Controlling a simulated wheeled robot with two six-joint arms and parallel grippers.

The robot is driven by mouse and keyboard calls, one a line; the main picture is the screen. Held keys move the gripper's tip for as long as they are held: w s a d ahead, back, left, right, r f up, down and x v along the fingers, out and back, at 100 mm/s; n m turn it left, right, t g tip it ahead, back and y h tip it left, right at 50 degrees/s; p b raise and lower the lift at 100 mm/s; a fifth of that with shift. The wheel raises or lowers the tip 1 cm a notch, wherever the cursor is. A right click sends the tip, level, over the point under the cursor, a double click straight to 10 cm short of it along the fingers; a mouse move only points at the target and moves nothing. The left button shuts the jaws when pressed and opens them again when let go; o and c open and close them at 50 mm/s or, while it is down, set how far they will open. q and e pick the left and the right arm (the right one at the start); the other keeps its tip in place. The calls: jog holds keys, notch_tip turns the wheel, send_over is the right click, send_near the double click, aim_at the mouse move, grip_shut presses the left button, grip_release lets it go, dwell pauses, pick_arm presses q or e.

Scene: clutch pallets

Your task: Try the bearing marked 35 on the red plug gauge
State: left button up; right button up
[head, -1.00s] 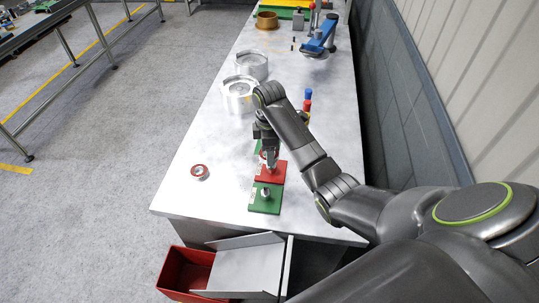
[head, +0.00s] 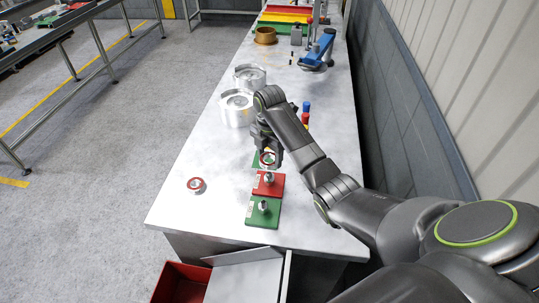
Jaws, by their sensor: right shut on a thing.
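My right gripper (head: 268,158) is shut on a red-rimmed bearing (head: 267,162). It holds the bearing just behind the red plug gauge, a red plate (head: 275,190) with an upright metal plug (head: 269,178). The bearing looks apart from that plug, and the plug's top is bare. A second red-rimmed bearing (head: 196,185) lies on the table to the left. The marks on both bearings are too small to read. My left gripper is not in view.
A green plug gauge (head: 263,212) stands in front of the red one; another green plate (head: 257,158) is partly hidden behind it. Metal housings (head: 237,108) stand farther back. A red bin (head: 180,283) is below the front edge. The table's left side is mostly clear.

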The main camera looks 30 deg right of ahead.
aim_at(270, 173)
jog(key=shift+f+b, duration=1.85)
jog(key=shift+b, duration=0.15)
jog(key=shift+f, duration=0.5)
jog(key=shift+p, duration=1.05)
jog(key=shift+f, duration=0.45)
jog(key=o, duration=1.7)
